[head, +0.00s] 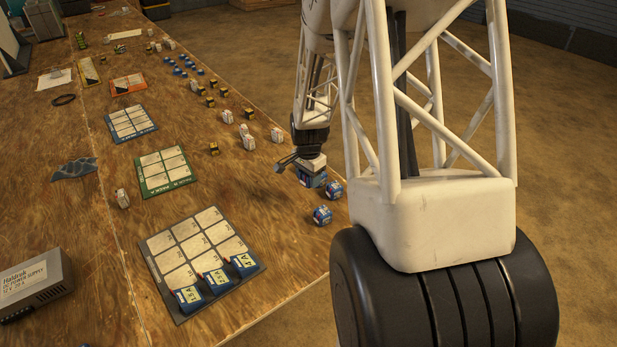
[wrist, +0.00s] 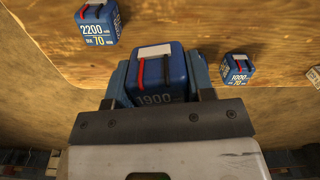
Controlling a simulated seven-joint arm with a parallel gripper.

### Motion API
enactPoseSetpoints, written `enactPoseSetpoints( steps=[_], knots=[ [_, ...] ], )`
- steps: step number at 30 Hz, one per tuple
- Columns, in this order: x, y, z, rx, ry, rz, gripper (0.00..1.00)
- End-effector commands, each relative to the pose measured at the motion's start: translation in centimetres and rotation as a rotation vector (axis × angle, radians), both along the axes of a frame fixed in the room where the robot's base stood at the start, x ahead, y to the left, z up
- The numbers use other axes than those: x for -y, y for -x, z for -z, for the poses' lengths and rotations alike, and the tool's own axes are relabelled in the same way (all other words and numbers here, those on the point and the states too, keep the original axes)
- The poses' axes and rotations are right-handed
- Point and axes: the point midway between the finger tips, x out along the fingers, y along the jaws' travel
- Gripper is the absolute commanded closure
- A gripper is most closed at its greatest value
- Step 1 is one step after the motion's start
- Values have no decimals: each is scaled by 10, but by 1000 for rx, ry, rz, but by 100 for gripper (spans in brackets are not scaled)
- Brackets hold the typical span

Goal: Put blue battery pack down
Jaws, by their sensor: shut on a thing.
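My gripper (wrist: 156,88) is shut on a blue battery pack (wrist: 157,65) marked 1900, with red and black leads and a pale label on its top. In the head view, the held pack (head: 313,181) is near the table's right edge. I cannot tell whether its underside touches the wood. Two other blue packs stand near it: one marked 2200 (wrist: 97,23) and one marked 1000 (wrist: 237,67).
Green (head: 186,188) and blue-edged (head: 112,137) gridded mats lie further back. White and black-yellow small items (head: 249,142) stand along the table. A grey power supply (head: 35,284) sits at the left. Bare wood lies between the grey mat and my gripper.

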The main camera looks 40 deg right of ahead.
Motion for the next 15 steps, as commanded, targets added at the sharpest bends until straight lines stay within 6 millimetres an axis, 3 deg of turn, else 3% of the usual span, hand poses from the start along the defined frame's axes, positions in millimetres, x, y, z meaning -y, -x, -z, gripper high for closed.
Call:
enactPoseSetpoints(
  steps=[15],
  knots=[
    [-1,-5,0,0,0,-11,82]
  ],
)
